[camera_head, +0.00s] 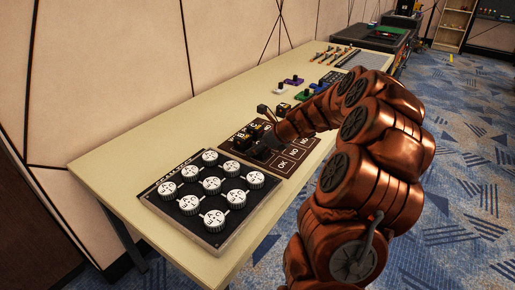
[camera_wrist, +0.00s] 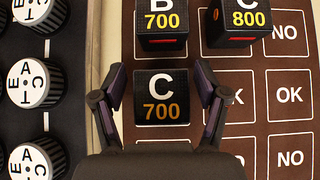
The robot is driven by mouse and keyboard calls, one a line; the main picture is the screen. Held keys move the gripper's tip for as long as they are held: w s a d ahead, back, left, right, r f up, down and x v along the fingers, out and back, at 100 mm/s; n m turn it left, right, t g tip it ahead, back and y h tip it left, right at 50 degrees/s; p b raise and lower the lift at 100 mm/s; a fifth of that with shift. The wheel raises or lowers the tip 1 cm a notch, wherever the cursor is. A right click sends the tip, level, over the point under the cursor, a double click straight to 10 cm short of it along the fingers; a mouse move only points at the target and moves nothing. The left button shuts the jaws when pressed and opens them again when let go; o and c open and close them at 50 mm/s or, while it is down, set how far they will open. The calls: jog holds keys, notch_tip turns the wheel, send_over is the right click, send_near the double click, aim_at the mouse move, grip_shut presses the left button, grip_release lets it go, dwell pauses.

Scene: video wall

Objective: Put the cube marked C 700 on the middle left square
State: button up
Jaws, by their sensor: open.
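The cube marked C 700 (camera_wrist: 162,99) is black with a white C and an orange 700. In the wrist view it appears in the left column of the brown board, level with the OK squares. My gripper (camera_wrist: 161,76) is open, with one finger on each side of this cube and a narrow gap seen at each side. Its base edge is partly hidden. In the head view my gripper (camera_head: 270,142) is low over the board (camera_head: 284,168), and I cannot clearly make out the C 700 cube there.
The B 700 cube (camera_wrist: 162,22) and C 800 cube (camera_wrist: 238,22) stand just above it in the wrist view. A dial panel (camera_head: 222,228) lies to the left. OK and NO squares at the right are bare. Small coloured items (camera_head: 293,80) lie farther along the table.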

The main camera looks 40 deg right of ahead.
jog(key=p+v, duration=0.1)
jog(key=v, duration=1.1)
